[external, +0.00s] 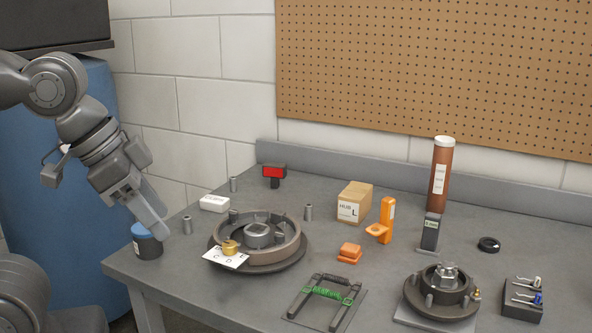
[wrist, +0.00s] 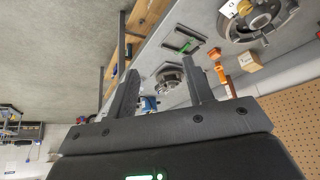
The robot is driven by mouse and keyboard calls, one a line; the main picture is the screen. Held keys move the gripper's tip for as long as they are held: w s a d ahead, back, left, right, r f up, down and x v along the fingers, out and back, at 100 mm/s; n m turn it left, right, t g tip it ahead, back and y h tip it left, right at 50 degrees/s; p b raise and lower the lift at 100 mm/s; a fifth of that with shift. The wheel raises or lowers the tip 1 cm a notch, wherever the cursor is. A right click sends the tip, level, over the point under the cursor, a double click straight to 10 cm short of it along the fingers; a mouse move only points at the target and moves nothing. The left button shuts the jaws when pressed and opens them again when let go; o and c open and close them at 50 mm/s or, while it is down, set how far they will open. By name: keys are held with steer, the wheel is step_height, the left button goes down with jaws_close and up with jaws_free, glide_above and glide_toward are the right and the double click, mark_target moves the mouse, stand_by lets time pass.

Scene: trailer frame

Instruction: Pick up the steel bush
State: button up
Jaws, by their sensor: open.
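I cannot tell which is the steel bush. My gripper (external: 158,232) hangs over the bench's left end, pointing down and right, left of the nearest cylinder. In the wrist view my gripper (wrist: 160,88) has its fingers spread and nothing between them. No bush can be made out clearly there.
A blue-lidded jar (external: 147,244) stands beside my fingers. The brown drum plate (external: 283,264) carries a white card (external: 213,255) and brass part (external: 230,247). A white box (external: 215,203), carton (external: 352,204), orange holder (external: 387,220) and second hub (external: 441,302) stand around. The wall rises behind.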

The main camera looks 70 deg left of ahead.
steer(key=w+a+g+y, duration=0.1)
steer(key=w+a+g, duration=0.1)
steer(key=w+a, duration=0.5)
steer(key=n+g+h, duration=0.1)
steer(key=g, duration=0.3)
glide_above(187, 217)
step_height(187, 217, down, 13)
steer(key=f, duration=0.5)
steer(key=shift+s+a+f, duration=0.15)
steer(key=shift+s+f, duration=0.2)
steer(key=shift+s, duration=0.05)
steer(key=shift+w+f, duration=0.2)
steer(key=shift+f, duration=1.3)
steer(key=shift+w+f, duration=0.15)
steer(key=shift+f, duration=1.3)
steer(key=shift+c, duration=0.2)
jaws_close()
